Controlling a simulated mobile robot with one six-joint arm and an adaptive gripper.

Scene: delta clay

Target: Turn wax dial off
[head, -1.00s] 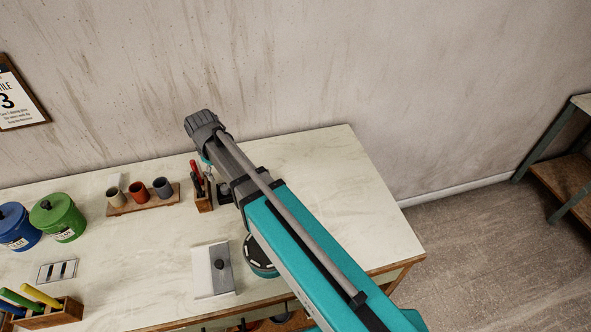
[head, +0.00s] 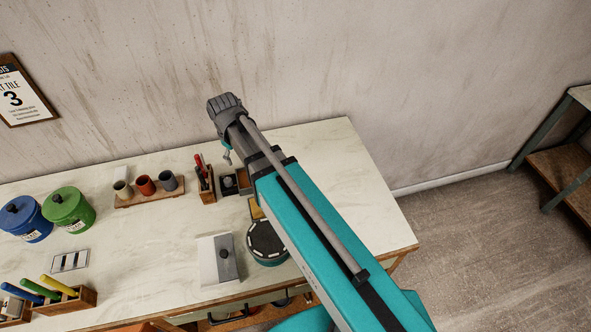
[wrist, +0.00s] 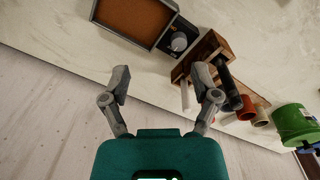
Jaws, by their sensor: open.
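A light grey round knob (wrist: 180,43), apparently the wax dial, sits on a dark panel beside a shallow grey tray with brown-orange wax-like filling (wrist: 107,37) in the wrist view. Its pointer setting is too small to read. In the head view the dark dial box (head: 229,184) shows beside the tool holder, with the tray mostly hidden behind my arm. My gripper (wrist: 163,80) is open and empty in the wrist view, its fingers apart and short of the knob. The gripper is mostly hidden by my arm in the head view.
A wooden tool holder (head: 207,189) stands close beside the dial. The wall rises behind; the bench's right end is clear.

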